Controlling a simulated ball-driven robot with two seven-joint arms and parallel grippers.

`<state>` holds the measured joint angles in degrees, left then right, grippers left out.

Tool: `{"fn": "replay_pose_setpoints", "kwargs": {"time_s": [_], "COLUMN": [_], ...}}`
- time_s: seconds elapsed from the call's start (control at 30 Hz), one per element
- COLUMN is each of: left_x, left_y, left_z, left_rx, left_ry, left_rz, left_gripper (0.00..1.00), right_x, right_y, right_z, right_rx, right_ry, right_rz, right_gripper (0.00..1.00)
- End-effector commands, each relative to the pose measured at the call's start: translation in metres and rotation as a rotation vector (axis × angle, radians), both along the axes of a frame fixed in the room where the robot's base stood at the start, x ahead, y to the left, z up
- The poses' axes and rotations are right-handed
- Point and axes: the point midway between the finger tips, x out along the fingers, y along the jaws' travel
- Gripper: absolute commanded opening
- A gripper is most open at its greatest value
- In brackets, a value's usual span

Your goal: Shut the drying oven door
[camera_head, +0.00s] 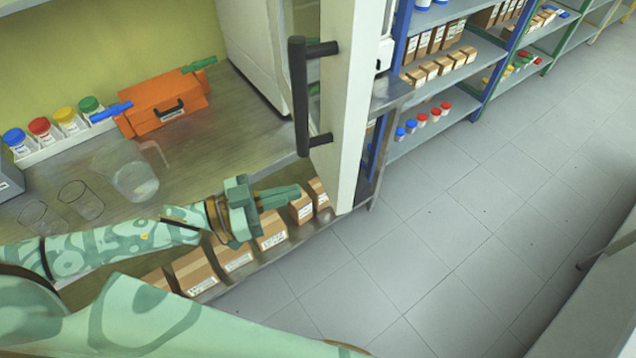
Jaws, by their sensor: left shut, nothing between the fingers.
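The drying oven door (347,110) is a pale upright panel that stands open, swung out past the counter's front edge. A dark vertical bar handle (299,98) is fixed to its left face by two short posts. The white oven body (252,50) stands behind it on the counter, partly hidden by the door. My left gripper (296,193) is shut and empty. It points right, below the handle and left of the door's lower end, and appears apart from both. My right gripper is out of view.
On the counter (200,150) are an orange case (165,104), colour-capped jars (67,122) and clear glass beakers (135,181). Cardboard boxes (196,272) line a shelf below the counter. Blue-framed shelves (440,95) stand behind the door. The floor (430,240) at right is clear.

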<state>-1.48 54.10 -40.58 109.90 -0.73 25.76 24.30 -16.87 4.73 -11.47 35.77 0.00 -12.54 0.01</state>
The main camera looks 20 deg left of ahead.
Motion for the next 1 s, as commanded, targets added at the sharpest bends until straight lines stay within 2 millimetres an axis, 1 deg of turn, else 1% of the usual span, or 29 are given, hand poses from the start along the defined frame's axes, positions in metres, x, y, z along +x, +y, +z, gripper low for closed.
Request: {"fn": "replay_pose_setpoints", "kwargs": {"time_s": [0.03,0.2,0.4,1.0], "left_x": [0.007,0.025,0.036,0.039], "left_y": [-0.009,-0.033,-0.048,-0.052], "left_z": [0.002,0.001,0.0,0.0], "left_rx": [-0.002,0.0,0.002,-0.001], "left_ry": [-0.005,-0.004,-0.001,0.0], "left_rz": [0.001,0.001,0.002,0.02], "left_gripper": [0.0,0.0,0.0,0.0], "right_x": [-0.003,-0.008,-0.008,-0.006], "right_y": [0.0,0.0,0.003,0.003], "right_z": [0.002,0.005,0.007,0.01], "right_rx": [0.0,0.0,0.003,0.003], "right_ry": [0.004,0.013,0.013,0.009], "right_rz": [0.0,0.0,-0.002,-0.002], "right_gripper": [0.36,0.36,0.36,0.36]}}
